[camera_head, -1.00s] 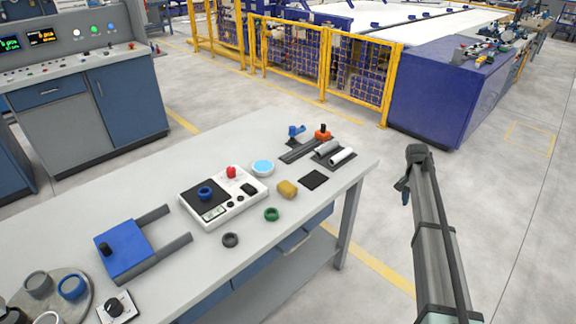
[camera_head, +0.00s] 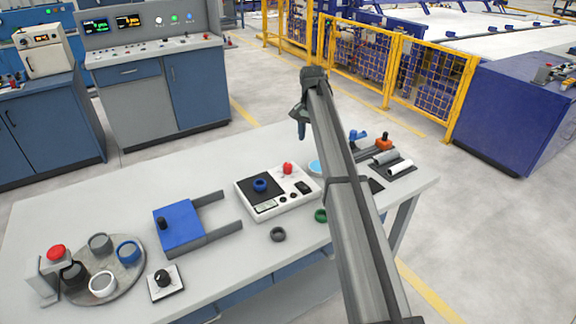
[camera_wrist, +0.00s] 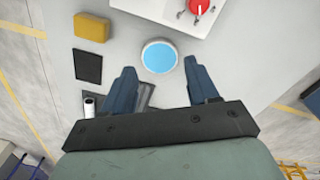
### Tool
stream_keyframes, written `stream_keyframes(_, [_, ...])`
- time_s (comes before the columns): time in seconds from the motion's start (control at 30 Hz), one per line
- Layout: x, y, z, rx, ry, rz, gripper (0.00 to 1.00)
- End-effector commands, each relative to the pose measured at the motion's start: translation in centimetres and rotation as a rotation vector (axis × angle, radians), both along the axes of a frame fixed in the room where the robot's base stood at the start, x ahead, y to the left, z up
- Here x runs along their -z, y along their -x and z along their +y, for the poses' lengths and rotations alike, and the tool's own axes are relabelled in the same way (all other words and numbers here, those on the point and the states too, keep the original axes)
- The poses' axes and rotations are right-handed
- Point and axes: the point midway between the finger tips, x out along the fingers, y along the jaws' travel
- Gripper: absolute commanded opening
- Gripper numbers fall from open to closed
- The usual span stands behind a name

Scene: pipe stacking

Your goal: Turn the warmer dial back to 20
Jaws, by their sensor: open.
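A black dial knob (camera_head: 162,278) sits on a small white square plate near the front-left edge of the table; its markings are too small to read. Beside it is a round grey plate (camera_head: 133,283) bearing several ring-shaped pipe pieces. My gripper (camera_head: 301,120) is raised above the table's right half, far to the right of the dial. In the wrist view my gripper (camera_wrist: 160,72) has its two blue fingers spread apart with nothing between them. Below them lies a round blue-topped dish (camera_wrist: 159,56). The dial is outside the wrist view.
A red-button device (camera_head: 56,252) stands left of the round plate. A blue fixture with two grey rails (camera_head: 180,225) and a white scale-like panel (camera_head: 285,207) stand mid-table. A dark ring (camera_head: 278,234) lies in front. Bare table surrounds the dial's right side.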

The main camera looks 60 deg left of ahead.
Motion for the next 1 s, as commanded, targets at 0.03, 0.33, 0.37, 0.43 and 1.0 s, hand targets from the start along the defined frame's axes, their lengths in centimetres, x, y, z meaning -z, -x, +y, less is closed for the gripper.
stream_keyframes(0.03, [-0.5, 2.1, 1.3, -0.025, -0.003, 0.007, 0.59])
stream_keyframes(0.33, [-1.2, 7.0, 3.6, -0.084, -0.01, 0.027, 0.59])
stream_keyframes(0.37, [-1.0, 7.1, 3.7, -0.084, -0.01, 0.027, 0.59])
stream_keyframes(0.43, [-0.4, 7.1, 3.6, -0.084, -0.01, 0.027, 0.59])
stream_keyframes(1.0, [9.0, 7.0, 3.5, -0.083, -0.009, 0.027, 0.59])
